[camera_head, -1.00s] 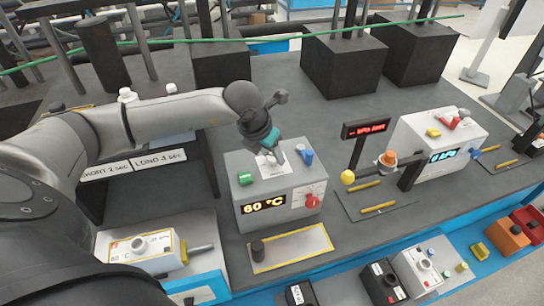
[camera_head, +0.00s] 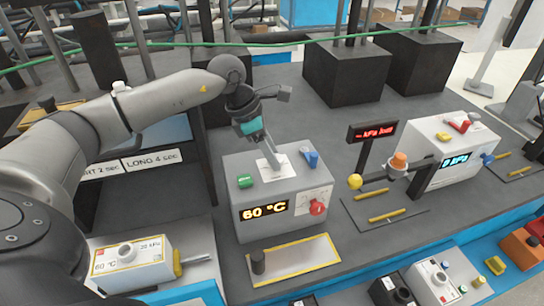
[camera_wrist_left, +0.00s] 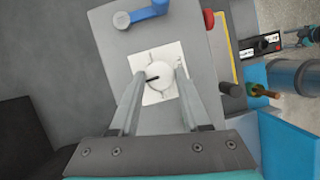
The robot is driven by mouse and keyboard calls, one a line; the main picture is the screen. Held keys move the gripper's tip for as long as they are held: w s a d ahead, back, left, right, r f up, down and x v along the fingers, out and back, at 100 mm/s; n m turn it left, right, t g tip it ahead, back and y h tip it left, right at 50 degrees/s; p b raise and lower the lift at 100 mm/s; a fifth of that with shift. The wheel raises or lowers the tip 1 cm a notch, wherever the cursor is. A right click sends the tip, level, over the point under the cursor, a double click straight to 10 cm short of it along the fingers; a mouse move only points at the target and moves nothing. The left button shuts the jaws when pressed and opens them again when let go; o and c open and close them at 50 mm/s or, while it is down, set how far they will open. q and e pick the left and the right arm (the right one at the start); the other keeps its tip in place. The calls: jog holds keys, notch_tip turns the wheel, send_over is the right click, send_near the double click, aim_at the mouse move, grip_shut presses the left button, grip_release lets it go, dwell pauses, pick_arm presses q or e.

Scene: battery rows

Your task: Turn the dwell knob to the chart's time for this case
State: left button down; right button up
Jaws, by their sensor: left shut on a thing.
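The grey dwell box (camera_head: 240,220) shows 60 °C on its front. On its top is a white dial plate (camera_wrist_left: 144,96) with a round white knob (camera_wrist_left: 160,75) bearing a black pointer mark, which points left in the left wrist view. My left gripper (camera_head: 277,165) reaches down from above, its fingers on both sides of the knob and shut on it; in the head view the gripper hides the knob. The white case (camera_head: 128,262) at the lower left reads 60 °C and 20 kPa. My right gripper is absent from the head view; a small teal part at the left wrist view's right edge may be it.
The box also carries a green button (camera_head: 245,181), a blue lever (camera_head: 311,159) and a red knob (camera_head: 317,207). Signs reading SHORT 2 sec and LONG 4 sec (camera_head: 152,159) hang at left. A yellow-edged tray (camera_head: 310,257) lies in front.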

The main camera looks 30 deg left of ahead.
pick_arm(q)
jog(key=shift+m, duration=0.5)
jog(key=shift+c, duration=1.9)
grip_release()
jog(key=shift+a+r, duration=0.1)
jog(key=shift+r, duration=0.05)
jog(key=v, duration=1.5)
jog(key=shift+w, duration=0.1)
